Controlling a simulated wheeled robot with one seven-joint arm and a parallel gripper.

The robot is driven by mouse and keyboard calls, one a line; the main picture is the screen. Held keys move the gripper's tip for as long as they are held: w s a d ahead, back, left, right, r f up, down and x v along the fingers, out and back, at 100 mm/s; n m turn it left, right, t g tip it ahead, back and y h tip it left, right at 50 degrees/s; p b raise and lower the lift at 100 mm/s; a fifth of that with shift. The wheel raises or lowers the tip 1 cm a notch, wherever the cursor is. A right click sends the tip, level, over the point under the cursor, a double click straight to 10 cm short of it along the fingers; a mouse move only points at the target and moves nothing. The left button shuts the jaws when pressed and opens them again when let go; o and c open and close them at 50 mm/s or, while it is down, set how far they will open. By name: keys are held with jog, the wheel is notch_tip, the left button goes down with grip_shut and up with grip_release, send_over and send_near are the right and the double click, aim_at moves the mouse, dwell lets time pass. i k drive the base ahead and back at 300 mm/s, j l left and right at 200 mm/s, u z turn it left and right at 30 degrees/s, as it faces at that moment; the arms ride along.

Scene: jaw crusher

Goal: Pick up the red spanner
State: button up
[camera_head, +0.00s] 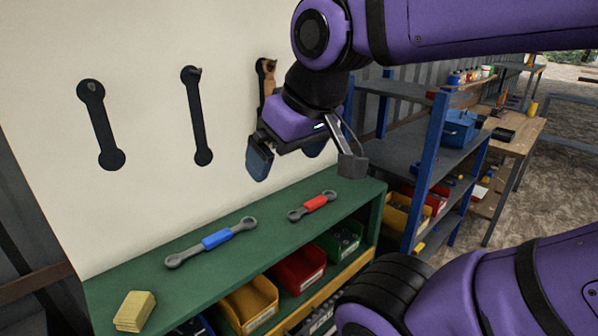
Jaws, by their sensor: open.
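The red spanner (315,203) lies on the green bench top, a grey double-ended spanner with a red middle. A longer spanner with a blue middle (216,239) lies to its left. My gripper (305,169) is open and empty, above and behind the red spanner near the white wall panel. Its fingers are apart and clear of the spanner. Nothing covers the red spanner in this view.
A yellow sponge-like block (134,311) sits at the bench's (273,219) front left. Dark spanner shapes (101,124) mark the white panel (150,150), with a wooden-handled tool hanging beside my arm. Blue-posted shelves (433,160) stand right of the bench.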

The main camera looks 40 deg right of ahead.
aim_at(318, 202)
jog(key=l+z, duration=0.25)
jog(key=z, duration=0.15)
jog(key=i+l+z, duration=0.1)
jog(key=z, duration=0.3)
jog(key=i+l+z, duration=0.1)
jog(key=l+z, duration=0.3)
jog(key=j, duration=0.1)
